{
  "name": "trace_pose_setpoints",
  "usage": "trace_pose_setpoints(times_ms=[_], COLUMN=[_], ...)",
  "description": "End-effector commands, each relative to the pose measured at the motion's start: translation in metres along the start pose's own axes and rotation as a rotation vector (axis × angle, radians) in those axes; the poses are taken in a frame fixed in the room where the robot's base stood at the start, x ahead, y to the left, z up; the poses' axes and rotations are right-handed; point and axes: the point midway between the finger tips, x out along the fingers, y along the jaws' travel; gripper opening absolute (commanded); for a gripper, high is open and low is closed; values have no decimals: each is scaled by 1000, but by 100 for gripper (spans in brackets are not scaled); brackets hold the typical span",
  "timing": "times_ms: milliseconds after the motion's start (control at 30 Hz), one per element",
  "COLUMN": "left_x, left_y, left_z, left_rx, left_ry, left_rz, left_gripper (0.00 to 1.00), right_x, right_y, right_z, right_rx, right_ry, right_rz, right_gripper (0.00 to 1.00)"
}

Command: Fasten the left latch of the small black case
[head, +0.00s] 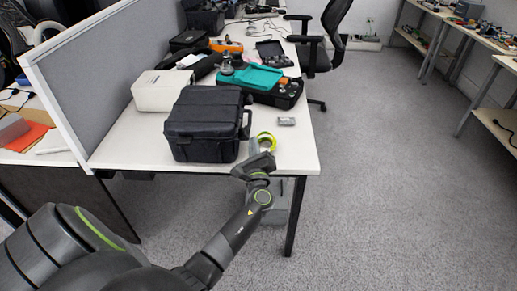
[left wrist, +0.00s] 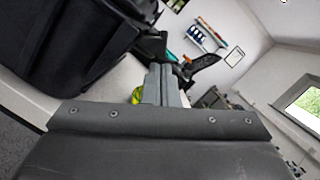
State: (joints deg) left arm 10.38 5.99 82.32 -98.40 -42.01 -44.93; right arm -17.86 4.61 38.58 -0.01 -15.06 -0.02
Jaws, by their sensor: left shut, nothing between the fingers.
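The small black case (head: 205,125) stands with its lid down near the front of the white table. Its handle (head: 246,122) sticks out on its right side. I cannot make out the left latch or whether it is fastened. My left gripper (head: 254,147) is shut and empty, just right of the case's front right part, over the table's front edge. In the left wrist view the closed fingers (left wrist: 161,84) point away from the camera, and the dark case (left wrist: 65,45) fills the upper left, apart from the fingers. My right gripper is out of view.
A yellow-green ring (head: 266,138) lies just beyond my left gripper, and a small grey box (head: 287,121) lies right of it. A white box (head: 160,91) stands behind the case at left. An open tool case (head: 285,95) is behind. The table's front right corner is clear.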

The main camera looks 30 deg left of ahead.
Motion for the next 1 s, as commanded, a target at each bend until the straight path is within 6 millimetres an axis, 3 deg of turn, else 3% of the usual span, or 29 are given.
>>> trace_pose_setpoints(times_ms=[1000], left_x=[1], left_y=[-3], left_z=[6], left_rx=[-86], left_ry=[0], left_rz=[21], left_gripper=[0], right_x=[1], right_y=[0], right_z=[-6], right_rx=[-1], right_ry=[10], right_rz=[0], right_gripper=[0])
